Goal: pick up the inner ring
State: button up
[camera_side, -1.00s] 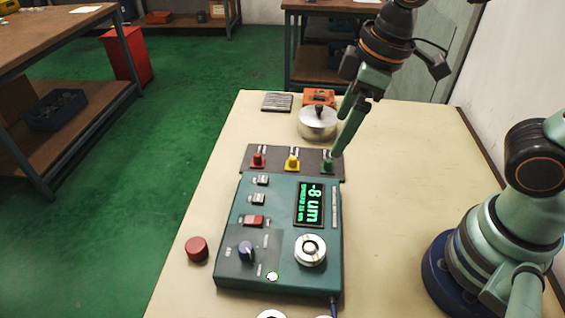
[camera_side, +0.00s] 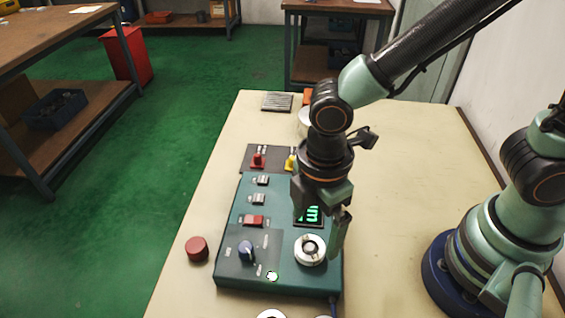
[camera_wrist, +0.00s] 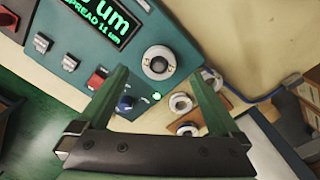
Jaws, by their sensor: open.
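A silvery metal ring with a dark centre (camera_side: 310,250) sits on the lower right of the teal gauge box; it also shows in the wrist view (camera_wrist: 159,63). Two more pale rings, a farther one (camera_wrist: 180,103) and a nearer one (camera_wrist: 188,130), lie on a brown board; the side view cuts them off at its bottom edge. I cannot tell which ring is the inner ring. My gripper (camera_wrist: 158,77) is open, with nothing between its green fingers. In the side view my gripper (camera_side: 322,232) is above the box, close to the ring on it.
The teal gauge box (camera_side: 230,275) has a lit green display (camera_wrist: 104,22), switches and a blue knob (camera_side: 246,251). A red button (camera_side: 196,249) stands left of it. Red (camera_side: 257,160) and yellow (camera_side: 290,162) pieces stand behind.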

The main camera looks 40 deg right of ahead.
aim_at(311, 246)
jog(key=shift+a+f, duration=0.1)
jog(key=shift+f, duration=2.55)
grip_shut()
jog(key=shift+w+r, duration=0.1)
jog(key=shift+r, duration=0.1)
